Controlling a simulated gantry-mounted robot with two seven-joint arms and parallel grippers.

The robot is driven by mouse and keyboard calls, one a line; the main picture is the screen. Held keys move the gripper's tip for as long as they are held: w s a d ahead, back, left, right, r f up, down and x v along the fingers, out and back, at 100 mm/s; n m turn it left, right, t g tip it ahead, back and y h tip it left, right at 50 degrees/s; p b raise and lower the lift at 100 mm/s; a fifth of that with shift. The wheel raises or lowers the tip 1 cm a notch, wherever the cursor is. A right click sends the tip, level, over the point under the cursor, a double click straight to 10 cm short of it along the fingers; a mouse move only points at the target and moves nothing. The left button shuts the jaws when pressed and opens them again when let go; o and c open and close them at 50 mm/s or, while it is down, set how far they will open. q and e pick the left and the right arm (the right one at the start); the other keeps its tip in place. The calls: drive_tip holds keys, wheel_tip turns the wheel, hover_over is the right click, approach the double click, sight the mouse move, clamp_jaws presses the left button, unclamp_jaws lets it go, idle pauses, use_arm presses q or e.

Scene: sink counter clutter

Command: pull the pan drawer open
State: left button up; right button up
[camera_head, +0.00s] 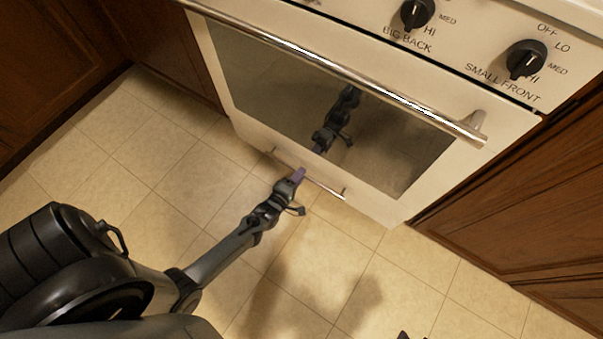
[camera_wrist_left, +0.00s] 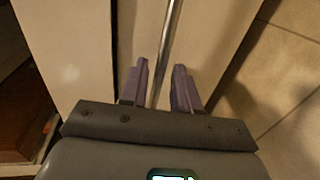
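The pan drawer (camera_head: 372,207) is the low white front under the oven window; it looks flush with the stove. Its thin metal bar handle (camera_head: 327,187) runs along it, and the bar also shows in the wrist view (camera_wrist_left: 170,40). My left gripper (camera_head: 297,174) is at the bar in the head view, hiding part of it. In the wrist view its two purple fingers (camera_wrist_left: 160,78) are apart, one on each side of the bar, with gaps visible. A dark tip at the bottom edge of the head view may be part of my right gripper.
The oven door's long handle (camera_head: 350,75) and the stove knobs (camera_head: 525,59) are above the drawer. Wooden cabinets (camera_head: 510,205) stand on both sides of the stove. The tiled floor (camera_head: 310,260) before the drawer is clear apart from my arm.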

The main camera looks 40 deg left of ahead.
use_arm(q)
drive_tip(key=shift+b+x, duration=0.3)
drive_tip(key=shift+x, duration=0.65)
clamp_jaws()
